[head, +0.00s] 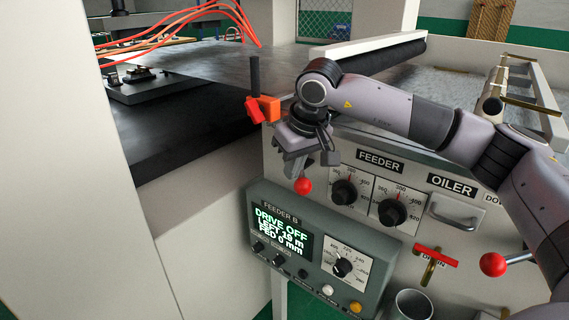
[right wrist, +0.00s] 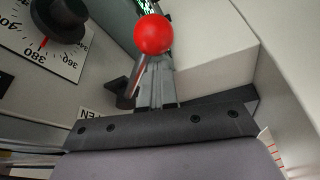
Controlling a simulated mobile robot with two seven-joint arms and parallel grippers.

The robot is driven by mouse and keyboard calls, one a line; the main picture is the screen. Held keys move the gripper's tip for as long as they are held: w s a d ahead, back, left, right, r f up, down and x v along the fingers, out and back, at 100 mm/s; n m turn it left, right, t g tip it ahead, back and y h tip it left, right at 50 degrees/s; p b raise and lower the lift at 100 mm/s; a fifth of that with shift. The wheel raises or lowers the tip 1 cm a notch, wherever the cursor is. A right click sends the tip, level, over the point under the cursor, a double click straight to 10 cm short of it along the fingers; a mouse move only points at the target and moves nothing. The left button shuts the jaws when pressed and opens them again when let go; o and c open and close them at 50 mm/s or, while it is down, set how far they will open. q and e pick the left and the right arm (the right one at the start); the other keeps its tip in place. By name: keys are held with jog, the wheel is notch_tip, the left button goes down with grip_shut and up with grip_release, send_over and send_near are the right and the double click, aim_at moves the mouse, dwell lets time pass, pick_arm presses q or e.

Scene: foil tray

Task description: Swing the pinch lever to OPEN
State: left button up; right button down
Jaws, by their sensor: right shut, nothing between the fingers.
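The pinch lever shows as a red ball knob (head: 303,186) at the left end of the machine front, just below my right gripper (head: 296,172). In the right wrist view the red ball (right wrist: 153,36) sits at the tips of my shut fingers (right wrist: 154,80), with nothing between them. I cannot tell whether the fingers touch the knob. A thin rod runs beside the fingers, and most of the lever is hidden by my gripper. A partly covered label ending in "PEN" (right wrist: 91,114) is beside the fingers. My left gripper is not in view.
The feeder box (head: 322,251) with a lit screen reading DRIVE OFF juts out below. Feeder dials (head: 393,211) and an oiler handle (head: 455,212) are to the right. Another red ball knob (head: 493,264) and a red T-handle (head: 436,256) are lower right. An orange block (head: 265,107) stands above left.

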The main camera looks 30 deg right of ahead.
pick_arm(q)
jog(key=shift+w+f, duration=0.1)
pick_arm(e)
jog(key=shift+d+r, duration=0.1)
jog(key=shift+d, duration=0.25)
